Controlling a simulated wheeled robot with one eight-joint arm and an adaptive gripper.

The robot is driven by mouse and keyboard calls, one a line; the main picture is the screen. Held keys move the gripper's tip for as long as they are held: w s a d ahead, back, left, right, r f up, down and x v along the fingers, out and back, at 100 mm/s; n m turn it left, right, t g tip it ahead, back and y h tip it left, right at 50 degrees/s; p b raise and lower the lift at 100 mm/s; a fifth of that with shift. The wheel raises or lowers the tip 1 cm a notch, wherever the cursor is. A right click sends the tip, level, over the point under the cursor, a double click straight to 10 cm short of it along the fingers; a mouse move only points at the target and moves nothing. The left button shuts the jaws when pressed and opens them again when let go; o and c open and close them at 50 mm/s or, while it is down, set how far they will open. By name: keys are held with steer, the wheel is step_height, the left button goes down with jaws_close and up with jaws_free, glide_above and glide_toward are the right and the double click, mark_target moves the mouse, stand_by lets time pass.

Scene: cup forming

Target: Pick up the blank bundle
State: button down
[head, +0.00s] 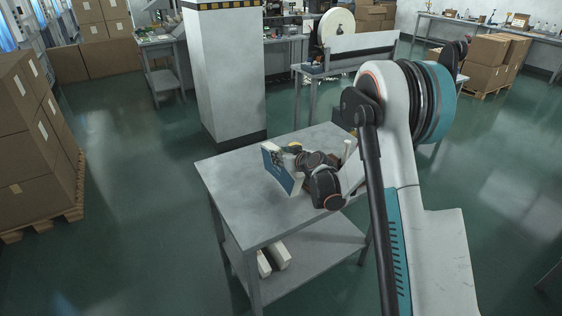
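A flat, upright piece with a blue face and a pale edge (277,170) is on the grey table (232,182), left of my gripper; I cannot tell if it is the blank bundle. My gripper (303,163) is low over the table top, close beside this piece. The dark wrist and the arm hide much of the gripper and the table behind it. I cannot tell whether the fingers are open or touch the piece. Pale long pieces (278,254) lie on the table's lower shelf.
A white pillar (226,75) stands behind the table. Stacked cartons on a pallet (35,140) are at the left, and more cartons (492,60) at the back right. A bench with a reel (337,28) stands behind. The green floor left of the table is clear.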

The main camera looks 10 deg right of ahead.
step_height(320, 180, up, 15)
steer(key=p, duration=0.5)
steer(key=s+r, duration=0.1)
steer(key=s, duration=2.1)
steer(key=shift+s+d+r, duration=0.15)
steer(key=shift+s+r, duration=0.15)
steer(key=shift+r, duration=0.1)
steer(key=shift+w, duration=0.15)
